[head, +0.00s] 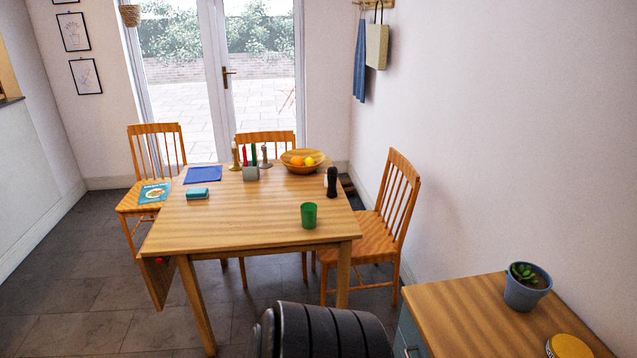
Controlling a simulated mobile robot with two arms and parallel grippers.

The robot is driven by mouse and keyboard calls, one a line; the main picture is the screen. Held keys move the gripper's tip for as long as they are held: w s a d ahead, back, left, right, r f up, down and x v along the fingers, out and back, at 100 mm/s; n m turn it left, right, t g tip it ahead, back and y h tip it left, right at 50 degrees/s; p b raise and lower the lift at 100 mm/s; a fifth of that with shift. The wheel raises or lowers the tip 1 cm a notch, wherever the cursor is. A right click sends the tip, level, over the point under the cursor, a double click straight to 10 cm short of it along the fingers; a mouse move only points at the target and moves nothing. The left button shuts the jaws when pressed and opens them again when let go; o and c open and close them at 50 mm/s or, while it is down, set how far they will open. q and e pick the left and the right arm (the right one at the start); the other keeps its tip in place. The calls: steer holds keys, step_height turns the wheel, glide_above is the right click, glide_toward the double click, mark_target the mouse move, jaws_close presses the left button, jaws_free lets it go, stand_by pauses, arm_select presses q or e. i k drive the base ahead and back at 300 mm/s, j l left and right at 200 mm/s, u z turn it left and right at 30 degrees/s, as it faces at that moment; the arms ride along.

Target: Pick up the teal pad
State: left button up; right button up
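A small teal pad (197,193) lies flat on the wooden table (240,222), left of the table's middle. A blue folded cloth or mat (203,174) lies just behind it, and a teal book or magazine (154,193) is to its left, at the chair seat. Nothing touches the pad from above. Neither of my grippers shows in the head view. A dark ribbed part at the bottom edge seems to be mine.
A green cup (308,215), dark pepper mill (332,181), fruit bowl (302,161) and candle holders (251,173) stand on the table. Chairs (390,215) surround it. A cabinet (460,310) with a potted plant (526,287) is at lower right. Floor at left front is clear.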

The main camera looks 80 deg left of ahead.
mark_target(198, 193)
steer(key=u, duration=3.55)
steer(key=i+j+u, duration=0.5)
steer(key=i, duration=0.2)
steer(key=i+j+u, duration=0.3)
steer(key=i, duration=0.4)
steer(key=i+j+u, duration=0.1)
steer(key=i+u, duration=0.25)
steer(key=i, duration=0.3)
steer(key=i+z, duration=0.4)
steer(key=i+j+z, duration=0.5)
steer(key=i+z, duration=0.25)
steer(key=k, duration=0.05)
